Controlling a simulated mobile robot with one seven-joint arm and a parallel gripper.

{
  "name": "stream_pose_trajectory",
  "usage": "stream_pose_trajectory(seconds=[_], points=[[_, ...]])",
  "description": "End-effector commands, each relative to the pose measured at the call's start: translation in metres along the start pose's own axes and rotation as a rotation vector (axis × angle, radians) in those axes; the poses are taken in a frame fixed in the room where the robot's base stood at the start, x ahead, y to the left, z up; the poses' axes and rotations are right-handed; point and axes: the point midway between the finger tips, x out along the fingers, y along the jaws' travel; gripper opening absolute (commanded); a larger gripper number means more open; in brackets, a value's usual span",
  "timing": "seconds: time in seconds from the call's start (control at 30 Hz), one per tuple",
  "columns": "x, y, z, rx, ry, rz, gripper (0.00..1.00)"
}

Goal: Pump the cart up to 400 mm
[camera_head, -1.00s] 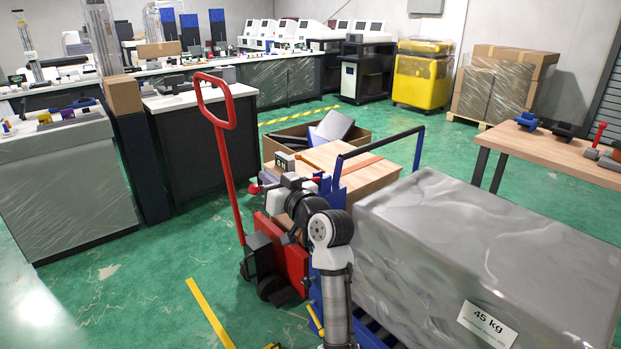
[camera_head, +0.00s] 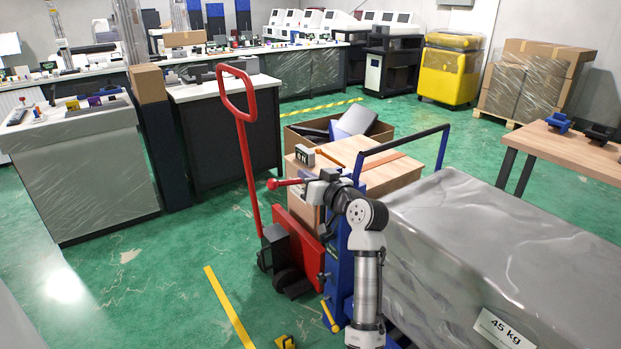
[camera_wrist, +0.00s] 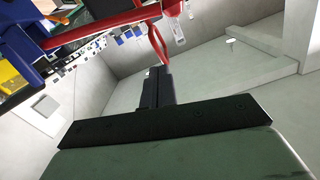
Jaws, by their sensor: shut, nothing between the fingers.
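The cart is a blue frame (camera_head: 338,275) with a blue push handle (camera_head: 402,147); it stands beside my arm, which hides part of it. A small display (camera_head: 305,155) shows above it, its reading too small to tell. A red lever with a round knob (camera_head: 273,184) sticks out left beside my gripper (camera_head: 312,187). A yellow bar (camera_head: 330,315) shows low on the cart. In the wrist view my black fingers (camera_wrist: 157,75) are shut and empty. The red lever (camera_wrist: 95,33) crosses above them, from the blue frame (camera_wrist: 20,45). I cannot tell whether they touch.
A red pallet jack handle (camera_head: 238,95) stands left of the cart. A wrapped grey load (camera_head: 470,235) marked 45 kg fills the right. An open carton (camera_head: 300,138) and a wooden table (camera_head: 575,150) stand behind. Green floor (camera_head: 150,285) is free at left.

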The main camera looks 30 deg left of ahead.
Motion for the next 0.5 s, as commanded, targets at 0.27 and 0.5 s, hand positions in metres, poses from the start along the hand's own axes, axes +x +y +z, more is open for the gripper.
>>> stream_pose_trajectory(seconds=[0.27, 0.5], points=[[0.061, -0.002, -0.004, 0.002, -0.002, -0.002, 0.00], [0.068, 0.000, 0.030, 0.004, -0.002, 0.000, 0.00]])
